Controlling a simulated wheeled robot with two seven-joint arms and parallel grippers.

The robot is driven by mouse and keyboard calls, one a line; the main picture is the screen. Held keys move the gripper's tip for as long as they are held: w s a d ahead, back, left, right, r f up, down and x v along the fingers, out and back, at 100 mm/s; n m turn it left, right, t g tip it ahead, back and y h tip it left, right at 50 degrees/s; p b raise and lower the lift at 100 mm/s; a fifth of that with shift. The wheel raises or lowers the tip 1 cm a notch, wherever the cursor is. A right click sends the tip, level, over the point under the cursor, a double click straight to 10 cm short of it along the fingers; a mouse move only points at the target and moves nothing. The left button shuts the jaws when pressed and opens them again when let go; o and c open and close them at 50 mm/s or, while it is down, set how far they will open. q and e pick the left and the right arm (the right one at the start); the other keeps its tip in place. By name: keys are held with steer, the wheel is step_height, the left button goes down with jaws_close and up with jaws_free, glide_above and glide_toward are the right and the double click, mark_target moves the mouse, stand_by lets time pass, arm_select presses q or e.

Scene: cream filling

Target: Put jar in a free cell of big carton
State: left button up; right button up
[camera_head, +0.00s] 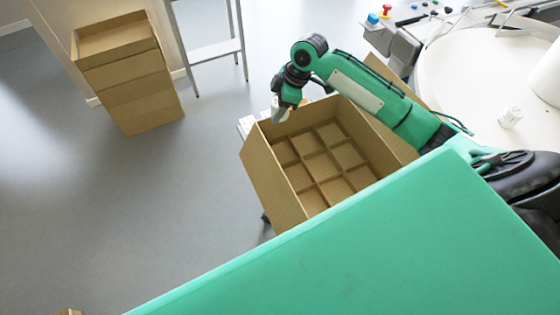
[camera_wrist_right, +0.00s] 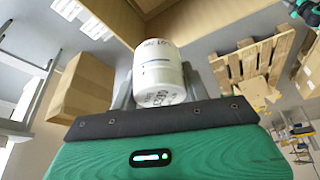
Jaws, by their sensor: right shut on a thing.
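The big carton (camera_head: 268,178) stands open near the middle of the head view, with a grid of cells inside. The cells that show look empty; the near right part is hidden by a green surface and my right arm. My right gripper (camera_head: 282,108) is at the carton's far left rim, seemingly above it. In the right wrist view it is shut on a white jar (camera_wrist_right: 158,72) with dark print, held between its fingers. In the head view the held jar is hardly distinguishable. My left gripper is not in view.
A white round table (camera_head: 470,95) at right bears another small white jar (camera_head: 510,117). Stacked cartons (camera_head: 130,85) stand at upper left beside a grey metal stand (camera_head: 212,50). The wrist view shows a wooden pallet (camera_wrist_right: 252,66). Floor left of the carton is clear.

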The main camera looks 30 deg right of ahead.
steer(key=shift+f, duration=0.8)
steer(key=p, duration=0.2)
glide_above(278, 156)
step_height(278, 156, down, 15)
steer(key=shift+r, duration=0.1)
step_height(278, 156, down, 4)
steer(key=shift+f, duration=0.2)
steer(key=shift+f, duration=0.15)
steer(key=o, duration=0.8)
